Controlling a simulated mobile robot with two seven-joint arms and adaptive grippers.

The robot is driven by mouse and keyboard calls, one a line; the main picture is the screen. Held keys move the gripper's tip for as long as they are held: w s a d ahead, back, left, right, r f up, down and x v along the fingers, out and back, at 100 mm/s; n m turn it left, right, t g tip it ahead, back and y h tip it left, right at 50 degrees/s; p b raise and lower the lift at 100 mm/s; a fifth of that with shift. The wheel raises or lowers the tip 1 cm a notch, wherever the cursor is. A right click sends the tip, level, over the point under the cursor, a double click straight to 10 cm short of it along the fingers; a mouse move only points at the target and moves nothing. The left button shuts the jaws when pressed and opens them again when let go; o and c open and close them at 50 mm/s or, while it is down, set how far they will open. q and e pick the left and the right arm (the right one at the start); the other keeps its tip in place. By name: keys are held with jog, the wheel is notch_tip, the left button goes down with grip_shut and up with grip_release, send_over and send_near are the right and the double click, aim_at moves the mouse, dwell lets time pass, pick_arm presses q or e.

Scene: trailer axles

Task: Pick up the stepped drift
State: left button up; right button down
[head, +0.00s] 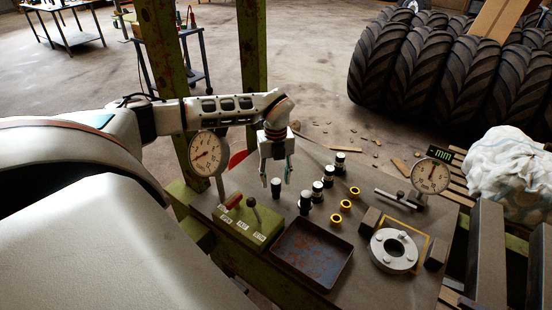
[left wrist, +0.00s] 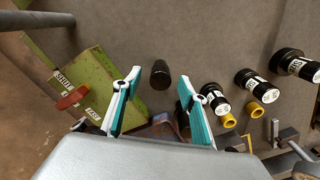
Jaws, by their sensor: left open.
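My left gripper (head: 276,180) is open above the bench, pointing down. A plain dark cylinder (head: 276,190) stands just below its fingers in the head view. In the left wrist view this cylinder (left wrist: 160,75) shows in the gap between the two teal-padded fingers (left wrist: 155,100), untouched. Another dark cylinder (head: 305,203) stands to its right, partly behind a finger in the wrist view (left wrist: 186,92). Several black stepped pieces with white bands (head: 328,177) stand in a row beyond it. I cannot tell for sure which piece is the stepped drift. My right gripper is not in view.
A green lever box (head: 240,220) and a dial gauge (head: 207,152) are at the left. A rusty tray (head: 312,253) is in front. Yellow rings (head: 346,205), a studded hub (head: 394,249) and another dial (head: 430,176) are to the right. A green post (head: 252,60) rises behind.

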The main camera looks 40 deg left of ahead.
pick_arm(q)
notch_tip(320, 180, down, 2)
jog(key=shift+f, duration=0.1)
grip_shut()
jog(key=shift+w+r, duration=0.1)
jog(key=shift+r, duration=0.15)
